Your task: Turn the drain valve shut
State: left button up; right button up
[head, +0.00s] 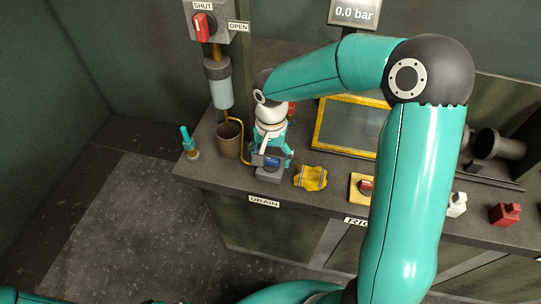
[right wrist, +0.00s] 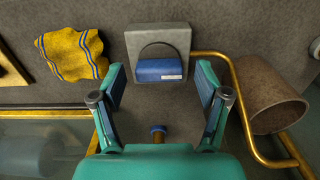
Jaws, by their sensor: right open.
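The drain valve is a grey block with a blue handle (right wrist: 160,70), at the bench's front edge behind the DRAIN label (head: 264,201). In the right wrist view the handle lies crosswise, with a small white label at its right end. The valve's grey block (head: 268,177) shows below my gripper in the head view. My right gripper (right wrist: 160,88) is open and empty. Its two fingers point at the valve, one toward each side of the blue handle. I cannot tell how far they are above it. My left gripper is not in view.
A yellow striped cloth (head: 311,178) lies right of the valve. A brown cup (head: 230,140) and a brass pipe (right wrist: 285,145) are close on the other side. A red-handled switch (head: 202,27) marked SHUT and OPEN is on the wall panel. The gauge (head: 354,13) reads 0.0 bar.

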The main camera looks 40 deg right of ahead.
jog(key=shift+a, duration=0.1)
jog(key=c, duration=1.2)
jog(key=shift+o, duration=0.2)
jog(key=shift+n, duration=0.3)
jog(key=n+b, duration=0.1)
jog(key=n, duration=0.7)
jog(key=shift+n, duration=0.4)
jog(key=n, duration=0.8)
jog(key=shift+n, duration=0.4)
